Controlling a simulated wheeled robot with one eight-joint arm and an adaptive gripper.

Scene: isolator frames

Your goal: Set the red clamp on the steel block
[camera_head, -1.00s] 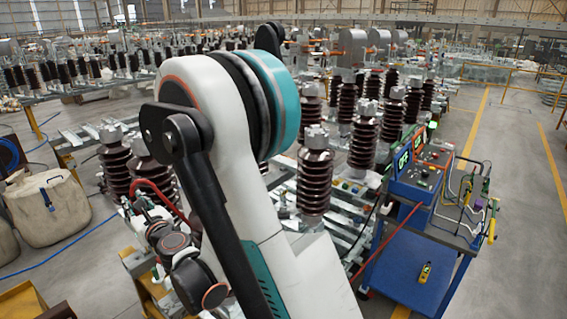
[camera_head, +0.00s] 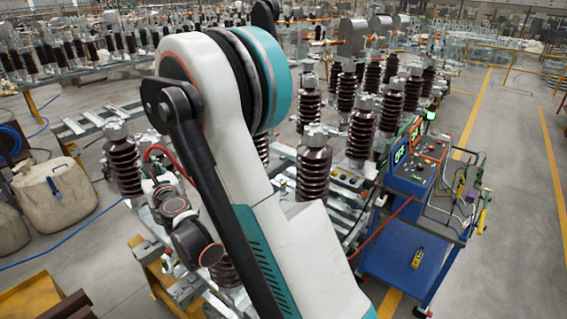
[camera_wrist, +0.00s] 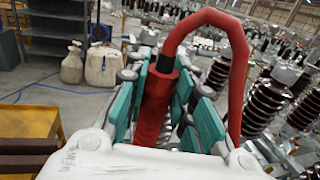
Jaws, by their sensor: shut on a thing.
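The red clamp (camera_wrist: 157,105) is held between the teal-padded fingers of my gripper (camera_wrist: 170,97) in the wrist view. A thick red lead loops up from it and down to the right. In the head view my arm hides most of the gripper, and only part of the red lead (camera_head: 165,150) shows at left. Grey steel blocks cap the brown ribbed insulators, one in the middle (camera_head: 315,136) and one left of the lead (camera_head: 117,131). I cannot tell which block is the task's. The clamp does not visibly touch any block.
Insulator rows fill the back. Pale sacks (camera_head: 52,195) and a yellow box (camera_head: 38,300) are at left. Floor right of the cart is clear.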

